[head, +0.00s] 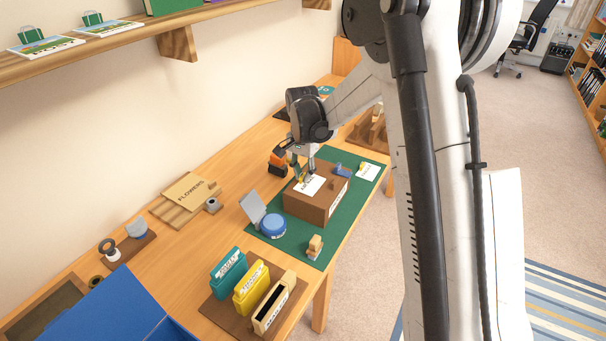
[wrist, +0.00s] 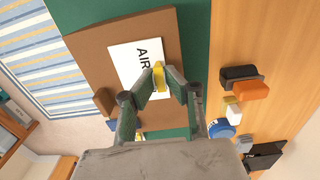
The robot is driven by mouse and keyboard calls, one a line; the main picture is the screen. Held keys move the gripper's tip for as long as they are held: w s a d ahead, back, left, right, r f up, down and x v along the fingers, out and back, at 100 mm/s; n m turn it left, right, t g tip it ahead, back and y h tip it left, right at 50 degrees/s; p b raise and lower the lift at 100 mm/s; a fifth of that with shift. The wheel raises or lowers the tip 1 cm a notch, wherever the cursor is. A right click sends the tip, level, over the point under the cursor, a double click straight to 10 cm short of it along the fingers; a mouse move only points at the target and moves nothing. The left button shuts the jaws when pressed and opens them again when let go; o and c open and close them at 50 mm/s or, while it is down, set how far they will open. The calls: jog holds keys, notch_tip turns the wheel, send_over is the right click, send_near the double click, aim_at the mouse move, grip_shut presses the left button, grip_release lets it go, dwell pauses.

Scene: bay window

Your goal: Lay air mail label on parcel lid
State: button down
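The brown parcel (head: 322,205) stands on the green mat, its lid (wrist: 95,55) facing up in the wrist view. The white air mail label (head: 309,186), printed "AIR", is over the lid and also shows in the wrist view (wrist: 128,62). A yellow tab (wrist: 160,78) stands at the label's edge. My gripper (wrist: 161,74) has its fingertips closed on this tab; it also shows above the parcel in the head view (head: 302,172). The label looks flat to the lid, but I cannot tell whether it touches. The fingers hide part of its print.
The green mat (head: 352,208) also holds a blue round tin (head: 273,226), a wooden stamp (head: 315,246), a blue item (head: 343,169) and another white card (head: 367,172). An orange and black item (head: 278,162) stands beside the parcel. Upright boxes (head: 250,288) stand nearer.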

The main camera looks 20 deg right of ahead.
jog(key=c, duration=1.7)
grip_release()
jog(key=shift+r+p, duration=1.65)
jog(key=shift+r, duration=1.85)
